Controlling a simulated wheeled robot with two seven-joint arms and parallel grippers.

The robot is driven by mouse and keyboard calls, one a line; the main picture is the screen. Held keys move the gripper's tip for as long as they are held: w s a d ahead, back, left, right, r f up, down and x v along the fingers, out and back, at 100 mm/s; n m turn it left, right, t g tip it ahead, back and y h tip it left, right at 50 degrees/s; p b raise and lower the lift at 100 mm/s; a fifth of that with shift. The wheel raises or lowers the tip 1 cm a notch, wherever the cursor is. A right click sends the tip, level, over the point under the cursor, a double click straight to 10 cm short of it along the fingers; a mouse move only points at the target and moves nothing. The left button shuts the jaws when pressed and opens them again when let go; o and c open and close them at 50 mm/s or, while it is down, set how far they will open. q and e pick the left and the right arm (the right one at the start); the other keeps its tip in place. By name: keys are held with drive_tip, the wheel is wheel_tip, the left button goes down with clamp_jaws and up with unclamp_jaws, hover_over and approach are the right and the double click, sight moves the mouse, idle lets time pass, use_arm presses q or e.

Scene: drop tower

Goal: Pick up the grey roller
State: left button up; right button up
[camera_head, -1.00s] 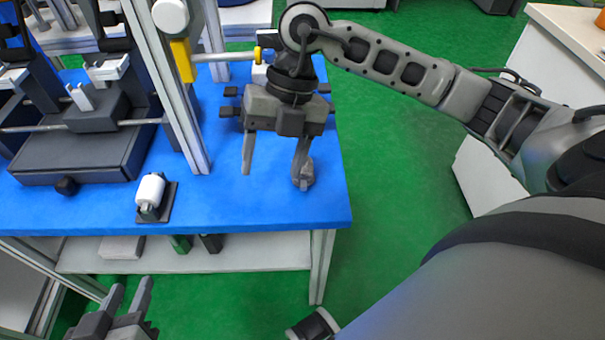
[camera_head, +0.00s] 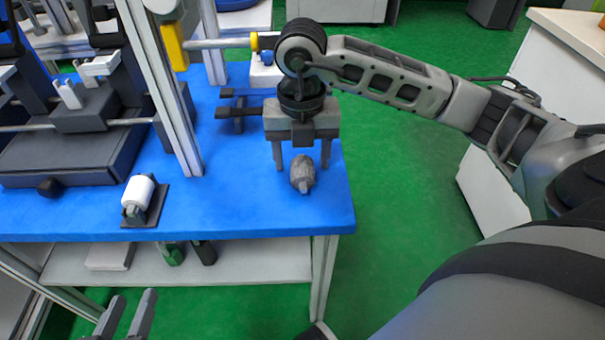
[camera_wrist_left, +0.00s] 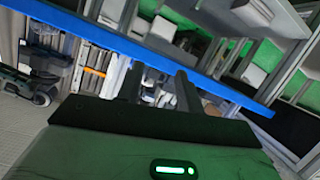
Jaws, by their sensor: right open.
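The grey roller (camera_head: 302,173) lies near the right front corner of the blue table (camera_head: 240,200). My right gripper (camera_head: 302,166) is open, with one finger to the left of the roller and one to the right in the head view. The roller shows between the fingers with gaps on both sides. I cannot tell the exact height of the fingertips over the table. My left gripper (camera_head: 134,297) is open and empty below the table's front edge; its two fingers also show apart in the left wrist view (camera_wrist_left: 158,80).
A white roller (camera_head: 138,190) sits on a small dark stand at the left front. The drop tower's metal post (camera_head: 165,85) and dark base (camera_head: 70,155) stand behind it. Black bars (camera_head: 238,105) lie behind my right gripper. The front middle of the table is clear.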

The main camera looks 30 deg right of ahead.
drive_tip(key=c, duration=1.1)
drive_tip(key=shift+c, duration=0.6)
drive_tip(key=shift+r, duration=0.2)
